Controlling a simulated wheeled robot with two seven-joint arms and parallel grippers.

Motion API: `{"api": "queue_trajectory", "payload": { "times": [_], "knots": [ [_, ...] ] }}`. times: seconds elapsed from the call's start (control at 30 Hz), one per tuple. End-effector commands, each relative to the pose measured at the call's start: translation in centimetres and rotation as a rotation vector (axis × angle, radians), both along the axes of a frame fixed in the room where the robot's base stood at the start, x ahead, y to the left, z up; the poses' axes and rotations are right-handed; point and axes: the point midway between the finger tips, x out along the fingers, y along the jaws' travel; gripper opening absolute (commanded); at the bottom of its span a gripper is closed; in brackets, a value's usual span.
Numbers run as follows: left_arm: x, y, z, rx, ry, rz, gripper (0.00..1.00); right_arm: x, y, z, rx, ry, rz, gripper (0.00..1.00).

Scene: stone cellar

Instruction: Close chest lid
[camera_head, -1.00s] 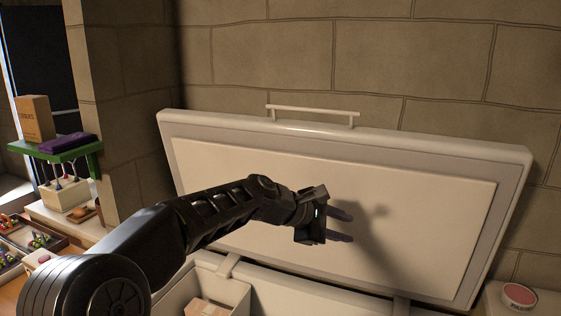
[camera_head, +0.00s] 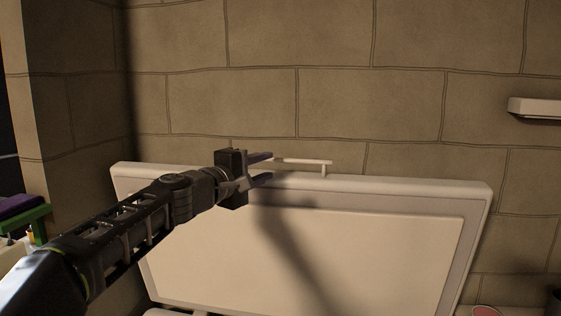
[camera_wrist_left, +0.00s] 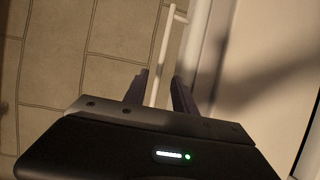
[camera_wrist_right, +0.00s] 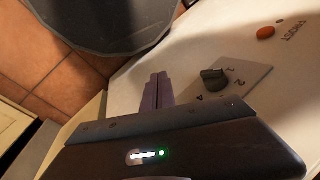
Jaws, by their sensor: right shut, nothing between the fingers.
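The white chest lid (camera_head: 330,250) stands raised, leaning near the stone wall, its pale inner panel facing me. Its bar handle (camera_head: 305,161) runs along the top edge. My left gripper (camera_head: 267,168) is open at the handle's left end. In the left wrist view the handle (camera_wrist_left: 163,50) runs down towards the gap between the two fingers (camera_wrist_left: 158,95); I cannot tell if they touch it. My right gripper (camera_wrist_right: 157,90) is shut and empty, beside a white panel (camera_wrist_right: 225,45) with a black knob (camera_wrist_right: 213,78). The chest's interior is out of view.
A stone wall (camera_head: 300,60) rises close behind the lid. A white ledge (camera_head: 535,107) juts from it at the right. A green stand (camera_head: 35,222) with a purple item is at the left edge. Part of a round red item (camera_head: 486,311) shows at the lower right.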

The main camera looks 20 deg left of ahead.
Motion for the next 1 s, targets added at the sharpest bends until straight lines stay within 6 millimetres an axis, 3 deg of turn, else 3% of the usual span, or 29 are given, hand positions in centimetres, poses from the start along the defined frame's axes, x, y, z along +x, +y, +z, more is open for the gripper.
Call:
{"api": "queue_trajectory", "payload": {
  "times": [0.27, 0.7, 1.0],
  "knots": [
    [0.7, -0.2, 0.0, -0.001, 0.002, -0.003, 0.32, 0.0, 0.0, 0.3, 0.000, 0.000, 0.000, 0.00],
    [6.7, -1.0, 0.0, -0.002, 0.002, -0.003, 0.32, -0.3, -0.1, 2.6, -0.007, 0.009, -0.002, 0.00],
    [7.8, -1.1, -0.2, -0.002, 0.001, -0.002, 0.32, -0.4, -0.2, 2.7, -0.008, 0.012, -0.002, 0.00]
  ]
}}
